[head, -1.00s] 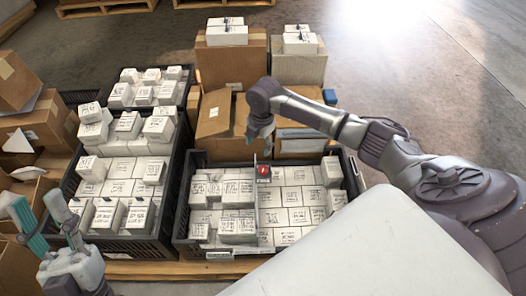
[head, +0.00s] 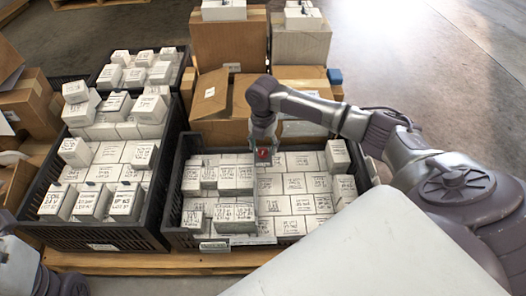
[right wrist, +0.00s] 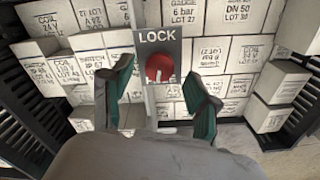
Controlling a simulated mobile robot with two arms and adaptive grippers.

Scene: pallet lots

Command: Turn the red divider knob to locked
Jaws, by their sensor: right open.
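The red divider knob (right wrist: 158,68) is round and sits on a grey plate (right wrist: 173,45) with LOCK printed above it, in the right wrist view. In the head view the knob (head: 263,154) shows small at the far side of the right black crate (head: 178,190). My right gripper (right wrist: 160,76) is open, one teal finger on each side of the knob, with no clear contact visible. I cannot tell which way the knob points. Of my left gripper only a grey part (head: 20,265) shows at the lower left; its fingers are out of frame.
White labelled boxes (head: 290,204) fill the right crate around the knob, some stacked higher at left. A second black crate (head: 150,232) of white boxes stands to the left. Cardboard boxes (head: 228,45) stand behind. The floor at the upper right is clear.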

